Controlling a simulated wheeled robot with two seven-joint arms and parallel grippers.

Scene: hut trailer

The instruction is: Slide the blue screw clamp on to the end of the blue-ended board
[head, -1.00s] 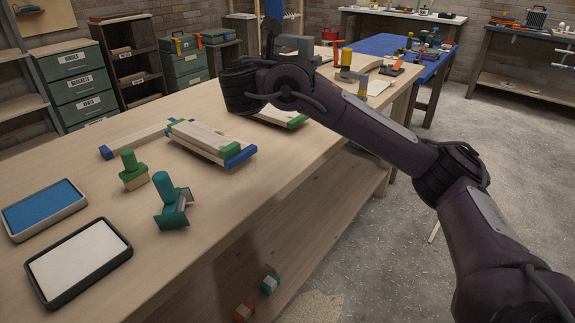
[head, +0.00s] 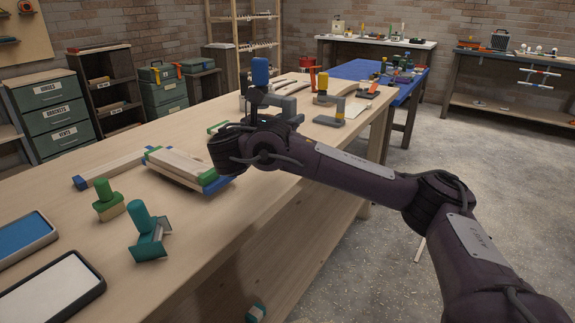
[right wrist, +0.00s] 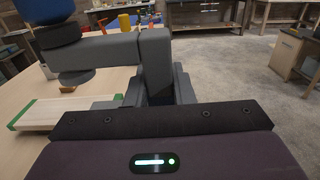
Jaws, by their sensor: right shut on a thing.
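My right gripper (head: 262,120) is shut on the blue screw clamp, whose blue knob (head: 260,71) points up and whose grey frame (head: 285,104) reaches to the right. In the right wrist view the blue knob (right wrist: 45,12) and grey frame (right wrist: 105,50) stand in front of the gripper. A blue-ended board (head: 112,168) lies on the bench at the left. Beside it is a stack of pale boards (head: 178,162) with green and blue ends; my wrist is close to its right end. The clamp is apart from these boards. My left gripper is out of view.
A green clamp (head: 108,205) and a teal clamp (head: 147,235) stand in front of the boards, near two trays. A green-ended board (right wrist: 55,115) lies left of my gripper in the right wrist view.

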